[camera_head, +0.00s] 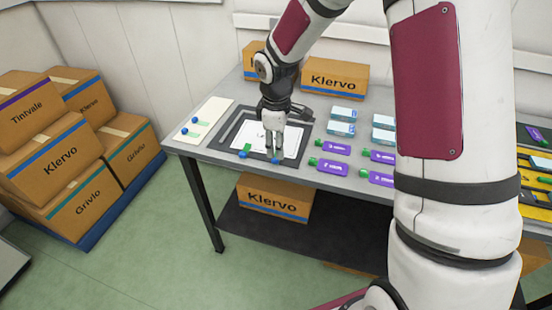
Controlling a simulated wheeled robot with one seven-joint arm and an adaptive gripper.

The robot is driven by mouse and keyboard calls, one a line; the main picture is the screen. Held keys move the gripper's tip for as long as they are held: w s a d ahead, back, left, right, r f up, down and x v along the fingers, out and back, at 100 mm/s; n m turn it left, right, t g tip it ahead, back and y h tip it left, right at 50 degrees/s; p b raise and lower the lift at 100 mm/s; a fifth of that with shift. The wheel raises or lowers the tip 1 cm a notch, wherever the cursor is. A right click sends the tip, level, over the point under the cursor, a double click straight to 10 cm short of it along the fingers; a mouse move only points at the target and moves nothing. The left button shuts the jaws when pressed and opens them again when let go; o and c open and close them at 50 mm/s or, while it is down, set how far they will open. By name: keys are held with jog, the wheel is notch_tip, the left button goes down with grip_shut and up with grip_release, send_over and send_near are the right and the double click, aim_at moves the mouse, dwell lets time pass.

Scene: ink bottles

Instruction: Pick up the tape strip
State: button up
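My gripper (273,146) points down over a white sheet (248,134) on a dark tray-like mat (232,121) at the table's left part. Its fingertips are close to the sheet; they are too small to tell whether they are open, shut or holding something. A small green and blue piece (245,153) lies at the sheet's front edge, left of the fingers. A small blue piece (276,160) is just in front of the fingertips. Two pale green strips with blue ends (198,124) lie on a white board at the far left. I cannot tell which of these is the tape strip.
Purple bottles with green caps (335,147) lie right of the mat, with light blue boxes (343,113) behind them. Klervo cartons (334,77) stand at the table's back. Yellow trays (536,180) are at the far right. My arm hides part of the table.

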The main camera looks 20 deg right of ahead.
jog(key=shift+w+f, duration=0.2)
jog(key=shift+f, duration=1.15)
jog(key=shift+w+f, duration=0.15)
jog(key=shift+f, duration=1.2)
jog(key=c, duration=0.8)
